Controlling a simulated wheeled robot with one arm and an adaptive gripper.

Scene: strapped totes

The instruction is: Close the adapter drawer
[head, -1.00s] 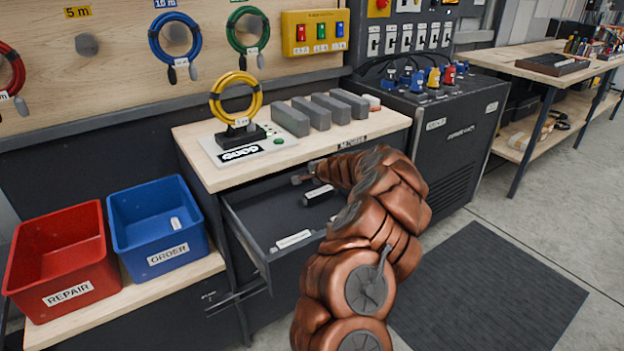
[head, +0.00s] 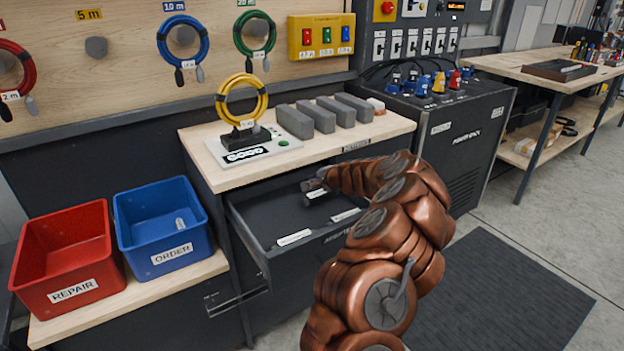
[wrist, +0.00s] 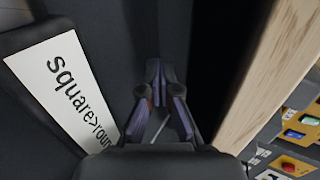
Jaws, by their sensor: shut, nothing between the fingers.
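The dark grey adapter drawer (head: 300,262) stands open below the wooden worktop, with white labels along its front part. My gripper (head: 313,186) is over the open drawer, towards its back, close below the worktop's front edge. A small white-and-dark piece (head: 318,193) shows beside the fingertips; I cannot tell whether they touch. In the wrist view my gripper (wrist: 160,100) is shut and empty, pointing down into a dark space. A "square>round" label (wrist: 65,85) lies left of the fingers there. My arm hides the drawer's right part.
The worktop (head: 215,160) carries a yellow cable coil (head: 241,104) and several grey blocks (head: 320,118); its edge is close to the fingers in the wrist view (wrist: 262,85). Red (head: 70,262) and blue (head: 162,235) bins stand left. Floor at right is open around a dark mat (head: 500,295).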

